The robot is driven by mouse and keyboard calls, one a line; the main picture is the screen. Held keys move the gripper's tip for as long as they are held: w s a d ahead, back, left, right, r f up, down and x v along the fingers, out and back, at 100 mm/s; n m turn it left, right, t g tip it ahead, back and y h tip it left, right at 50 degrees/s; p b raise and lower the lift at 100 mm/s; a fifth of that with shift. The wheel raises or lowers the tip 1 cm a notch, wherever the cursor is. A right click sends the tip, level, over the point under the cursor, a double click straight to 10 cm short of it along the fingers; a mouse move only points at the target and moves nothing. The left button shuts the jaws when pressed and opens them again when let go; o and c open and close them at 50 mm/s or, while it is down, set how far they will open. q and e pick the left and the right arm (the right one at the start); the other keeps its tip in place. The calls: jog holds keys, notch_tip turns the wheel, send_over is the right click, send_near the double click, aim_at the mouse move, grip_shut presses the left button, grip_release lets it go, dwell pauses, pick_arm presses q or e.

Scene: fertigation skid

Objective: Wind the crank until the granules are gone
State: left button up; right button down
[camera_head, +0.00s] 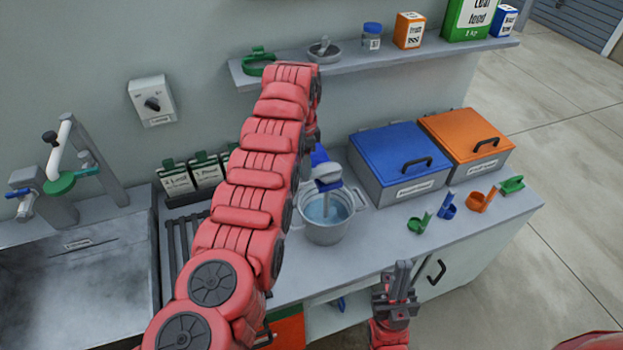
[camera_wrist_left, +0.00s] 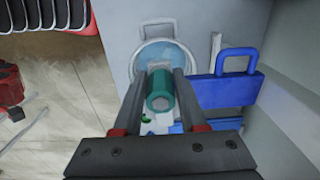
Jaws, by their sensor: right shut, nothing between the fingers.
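A grey metal pot (camera_head: 331,229) of bluish water stands on the bench. A grey and blue stirrer head (camera_head: 325,173) sits above it, with a shaft going down into the water. In the left wrist view, my left gripper (camera_wrist_left: 160,88) has its fingers on both sides of a green crank knob (camera_wrist_left: 160,92), seemingly touching it, with the pot's water (camera_wrist_left: 163,54) beyond. The head view hides this gripper and the knob behind my red arm. My right gripper (camera_head: 400,284) is shut and empty in front of the bench edge. I cannot make out granules in the water.
Blue-lidded (camera_head: 391,154) and orange-lidded (camera_head: 466,138) bins stand right of the pot, with coloured scoops (camera_head: 447,206) in front. A sink (camera_head: 75,270) is at left. A wall shelf (camera_head: 375,62) holds containers.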

pick_arm(q)
jog(key=o, duration=0.4)
jog(key=shift+c, duration=0.2)
jog(key=shift+r, duration=0.15)
jog(key=shift+r, duration=0.65)
notch_tip(320, 180, up, 6)
jog(key=shift+f+p, duration=0.2)
jog(key=shift+p, duration=0.7)
jog(key=shift+f, duration=0.1)
